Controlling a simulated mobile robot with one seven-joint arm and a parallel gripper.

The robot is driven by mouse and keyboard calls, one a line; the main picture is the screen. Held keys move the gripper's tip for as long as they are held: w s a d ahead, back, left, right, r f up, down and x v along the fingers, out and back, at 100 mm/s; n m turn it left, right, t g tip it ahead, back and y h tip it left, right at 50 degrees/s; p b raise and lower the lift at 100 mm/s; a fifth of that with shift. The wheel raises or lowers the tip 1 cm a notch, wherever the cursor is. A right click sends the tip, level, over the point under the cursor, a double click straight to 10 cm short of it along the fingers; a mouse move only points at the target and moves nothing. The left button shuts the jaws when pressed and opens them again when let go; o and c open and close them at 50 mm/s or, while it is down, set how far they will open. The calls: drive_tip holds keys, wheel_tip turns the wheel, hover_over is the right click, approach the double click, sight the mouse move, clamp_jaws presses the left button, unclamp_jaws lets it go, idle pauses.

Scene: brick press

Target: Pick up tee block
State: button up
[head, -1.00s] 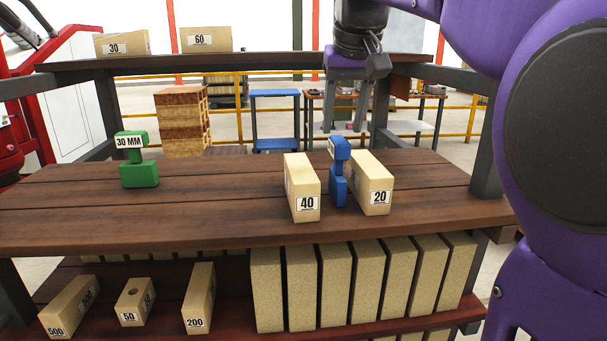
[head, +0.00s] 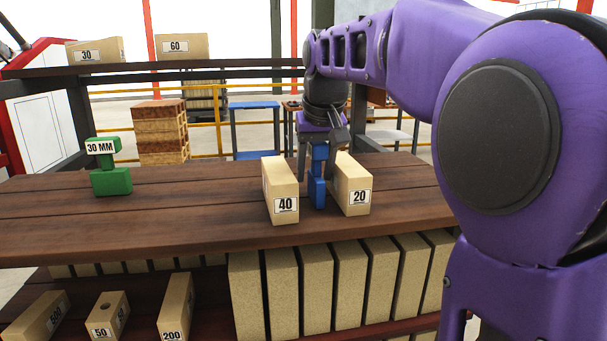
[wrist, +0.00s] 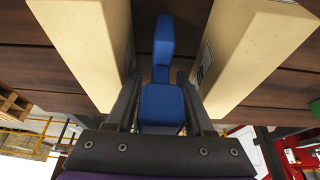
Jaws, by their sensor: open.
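A blue tee-shaped block (head: 317,190) stands upright on the wooden table between two tan bricks. It also shows in the wrist view (wrist: 162,100). My gripper (head: 317,170) is lowered over it with the fingers pointing down. In the wrist view my gripper (wrist: 158,85) is open, one finger on each side of the blue block; I cannot tell whether they touch it. A green tee-shaped block (head: 110,181) labelled 30 MM stands apart at the left of the table.
The tan brick labelled 40 (head: 281,192) is close on the left and the brick labelled 20 (head: 352,186) close on the right. A shelf above holds bricks labelled 30 (head: 95,51) and 60 (head: 182,47). The table (head: 190,209) between green block and brick 40 is clear.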

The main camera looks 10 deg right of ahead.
clamp_jaws()
drive_tip(key=shift+r, duration=0.1)
wheel_tip(320, 180, up, 10)
drive_tip(key=p, duration=0.3)
